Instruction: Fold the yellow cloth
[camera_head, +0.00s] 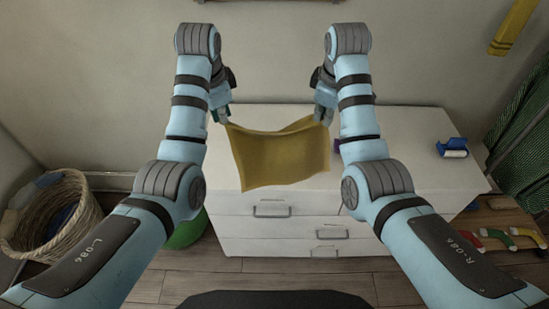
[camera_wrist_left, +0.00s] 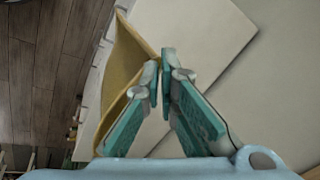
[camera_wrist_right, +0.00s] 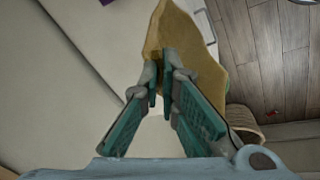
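The yellow cloth (camera_head: 280,158) hangs in the air between my grippers, in front of and above the white dresser top (camera_head: 415,165). Its top edge sags between its two upper corners. My left gripper (camera_head: 222,117) is shut on the upper left corner; the left wrist view shows the cloth (camera_wrist_left: 122,75) running to the fingertips (camera_wrist_left: 160,65). My right gripper (camera_head: 323,117) is shut on the upper right corner; in the right wrist view the cloth (camera_wrist_right: 185,35) spreads beyond the fingertips (camera_wrist_right: 160,65).
A blue roller-like item (camera_head: 452,149) lies on the dresser's right side. A small purple thing (camera_head: 337,145) is partly hidden by my right arm. A wicker basket (camera_head: 55,215) and a green round object (camera_head: 186,232) stand on the floor at left. Green striped fabric (camera_head: 525,140) is at right.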

